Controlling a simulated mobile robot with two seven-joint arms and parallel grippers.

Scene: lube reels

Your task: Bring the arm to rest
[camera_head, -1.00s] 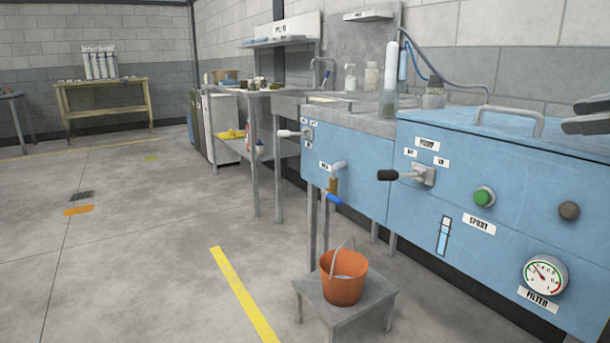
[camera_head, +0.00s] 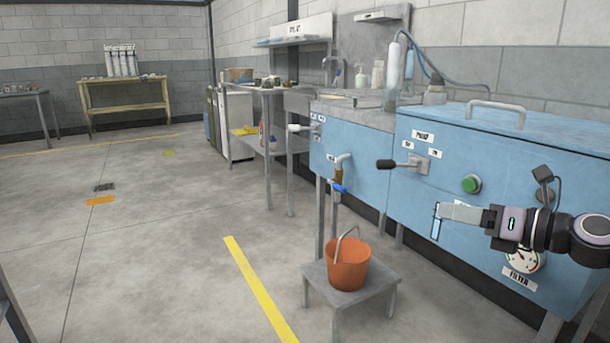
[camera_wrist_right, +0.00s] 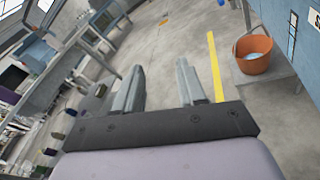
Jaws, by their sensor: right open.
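My right gripper (camera_head: 462,212) is in front of the blue machine (camera_head: 375,216), at the right of the head view, pointing left. It hides part of the front panel, including the spray label and part of the gauge. In the right wrist view its two fingers (camera_wrist_right: 158,88) stand apart with nothing between them. My left gripper is in neither view.
An orange bucket (camera_head: 348,265) stands on a low grey stool (camera_head: 333,291) below the tap (camera_head: 340,178). A black-knobbed lever (camera_head: 402,164) and a green button (camera_head: 471,184) stick out of the panel. Open floor (camera_head: 150,250) lies to the left.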

